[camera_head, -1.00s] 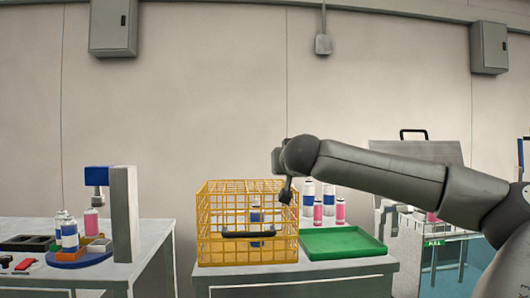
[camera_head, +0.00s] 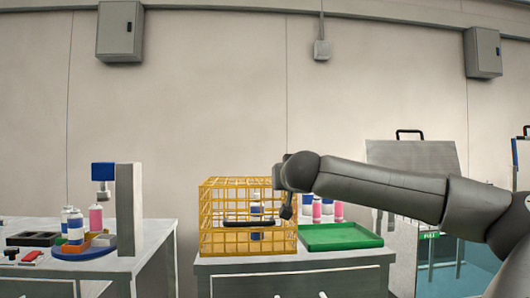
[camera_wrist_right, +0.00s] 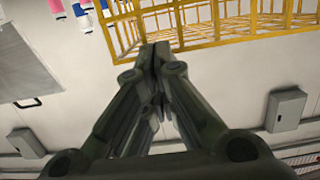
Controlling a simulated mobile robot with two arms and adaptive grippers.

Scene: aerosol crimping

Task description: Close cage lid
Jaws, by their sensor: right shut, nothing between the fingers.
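The yellow wire cage (camera_head: 205,243) stands on the middle table in the head view, with a black handle (camera_head: 250,222) across its front. I cannot tell clearly from this angle how its lid sits. A blue and white can (camera_head: 256,212) shows through the bars. My right gripper (camera_head: 286,214) points down in front of the cage's right end; whether it touches the cage is unclear. In the right wrist view the right gripper (camera_wrist_right: 157,48) is shut and empty, its tips overlapping the edge of the cage (camera_wrist_right: 195,38) in the picture. My left gripper is out of view.
A green tray (camera_head: 338,246) lies right of the cage, with pink cans (camera_head: 317,211) behind it. The left table carries a grey post (camera_head: 129,210), a blue round base (camera_head: 85,253) with cans, and a black tray (camera_head: 33,239). A gap separates the tables.

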